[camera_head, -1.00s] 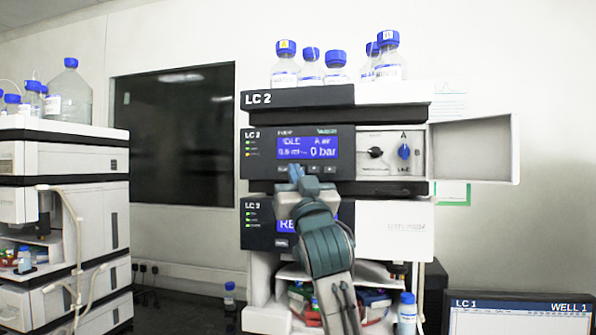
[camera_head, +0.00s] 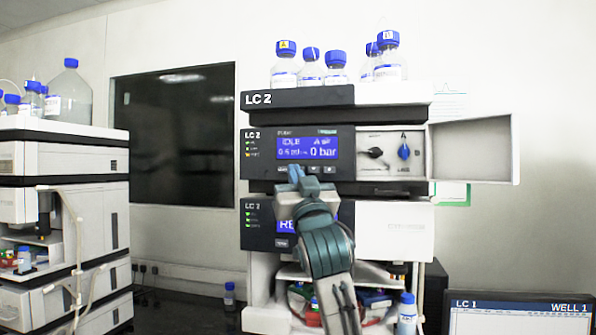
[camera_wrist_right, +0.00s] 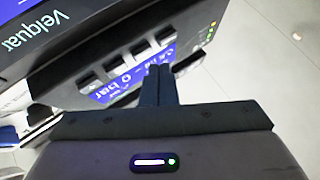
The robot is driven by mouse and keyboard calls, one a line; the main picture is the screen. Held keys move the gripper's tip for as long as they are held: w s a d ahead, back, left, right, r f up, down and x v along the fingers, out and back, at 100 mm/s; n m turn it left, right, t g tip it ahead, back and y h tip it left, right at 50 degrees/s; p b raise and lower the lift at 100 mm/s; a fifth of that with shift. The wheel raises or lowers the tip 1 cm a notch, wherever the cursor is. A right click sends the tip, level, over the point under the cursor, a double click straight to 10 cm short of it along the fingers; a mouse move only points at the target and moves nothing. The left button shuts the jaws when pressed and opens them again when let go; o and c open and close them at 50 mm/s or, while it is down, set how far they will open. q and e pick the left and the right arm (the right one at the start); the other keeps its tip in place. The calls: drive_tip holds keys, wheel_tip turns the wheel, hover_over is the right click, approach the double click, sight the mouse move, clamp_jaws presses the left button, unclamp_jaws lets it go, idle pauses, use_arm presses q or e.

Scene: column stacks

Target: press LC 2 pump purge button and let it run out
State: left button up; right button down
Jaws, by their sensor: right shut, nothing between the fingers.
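The LC 2 pump module (camera_head: 262,145) has a dark front panel with a lit blue display (camera_head: 306,148) that seems to read IDLE, A air and 0 bar. A row of small buttons (camera_head: 329,170) runs under the display. My right gripper (camera_head: 295,173) is shut and empty, its tips at the left part of this row, hiding part of it. In the right wrist view the shut fingers (camera_wrist_right: 158,75) point at the panel beside the buttons (camera_wrist_right: 115,67); I cannot tell whether they touch. The purge button's label is not readable. My left gripper is not in view.
An open white door (camera_head: 475,150) sticks out right of the pump's black knob (camera_head: 375,152) and blue knob (camera_head: 404,151). Blue-capped bottles (camera_head: 336,70) stand on top. Another module (camera_head: 395,230) lies below. A monitor (camera_head: 520,315) is at lower right, another instrument stack (camera_head: 100,165) at left.

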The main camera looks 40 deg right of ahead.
drive_tip(key=shift+w+d, duration=0.1)
drive_tip(key=shift+d, duration=0.05)
idle(0.6)
drive_tip(key=shift+w+d, duration=0.2)
drive_tip(key=shift+w+d, duration=0.25)
drive_tip(key=shift+d, duration=0.05)
idle(0.8)
drive_tip(key=shift+s+a, duration=0.55)
drive_tip(key=shift+a, duration=0.1)
drive_tip(key=s+a+p, duration=0.1)
drive_tip(key=s+a, duration=0.2)
drive_tip(key=shift+s+a, duration=0.1)
drive_tip(key=shift+a, duration=0.3)
idle(0.3)
idle(0.8)
